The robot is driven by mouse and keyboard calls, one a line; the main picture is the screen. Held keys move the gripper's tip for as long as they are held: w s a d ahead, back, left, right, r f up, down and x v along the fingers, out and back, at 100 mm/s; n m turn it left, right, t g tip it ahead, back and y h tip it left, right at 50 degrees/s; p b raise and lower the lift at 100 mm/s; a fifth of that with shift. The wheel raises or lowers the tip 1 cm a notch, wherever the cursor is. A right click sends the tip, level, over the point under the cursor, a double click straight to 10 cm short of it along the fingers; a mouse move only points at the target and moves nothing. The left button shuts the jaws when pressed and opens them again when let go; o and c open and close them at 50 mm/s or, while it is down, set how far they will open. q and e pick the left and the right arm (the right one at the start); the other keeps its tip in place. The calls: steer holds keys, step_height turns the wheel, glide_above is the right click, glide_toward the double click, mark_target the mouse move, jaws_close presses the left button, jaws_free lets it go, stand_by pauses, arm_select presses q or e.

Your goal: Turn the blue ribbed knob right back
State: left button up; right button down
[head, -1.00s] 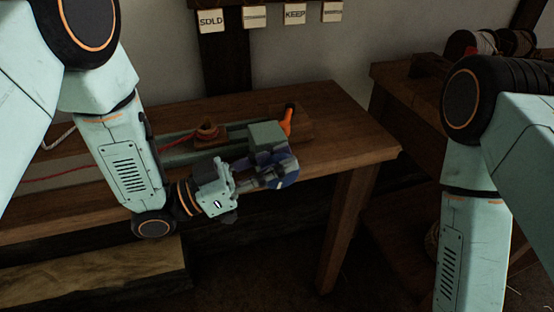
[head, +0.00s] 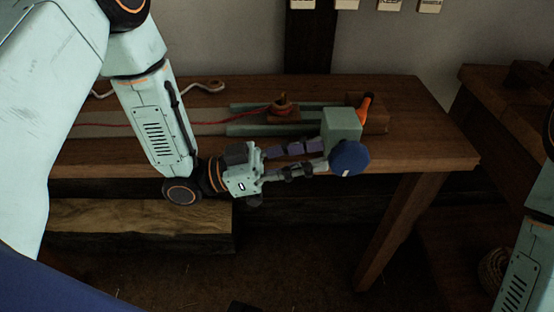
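The blue knob (head: 350,158) sits on the front of a pale green block (head: 342,127) at the right part of the workbench. A small white mark shows low on its face; its ribs are too small to make out. My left gripper (head: 324,155) comes from the left, with its fingers apart and pointing at the knob. Its fingertips are close to the knob's left side, and nothing shows between them. I cannot tell if a tip touches the knob. My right gripper is out of view; only part of my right arm shows at the right edge.
Behind the block, an orange handle (head: 366,106) stands on a wooden block. A red rope (head: 180,122) runs along the green rail (head: 250,128) to a wooden piece. The workbench (head: 437,145) ends at the right. A second bench (head: 505,110) stands further right. Floor is open below.

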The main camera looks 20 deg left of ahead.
mark_target(333, 154)
arm_select(q)
steer(key=shift+v, duration=2.7)
steer(key=d+r+y+p, duration=0.1)
steer(key=d+p, duration=0.1)
steer(key=w+d+r+y+p, duration=0.1)
steer(key=d+p, duration=0.1)
steer(key=shift+w+r+g, duration=0.1)
steer(key=shift+r+g, duration=0.1)
steer(key=shift+g, duration=0.2)
steer(key=shift+d+y+p, duration=0.2)
steer(key=shift+y+p, duration=0.1)
steer(key=shift+p, duration=0.1)
steer(key=shift+w+d+f+b, duration=0.25)
steer(key=shift+w+d+b, duration=0.05)
steer(key=shift+d, duration=0.3)
steer(key=x, duration=0.4)
steer(key=shift+s+b, duration=0.1)
steer(key=shift+b, duration=0.25)
steer(key=shift+x, duration=0.95)
steer(key=shift+d+r, duration=0.1)
steer(key=shift+d, duration=0.2)
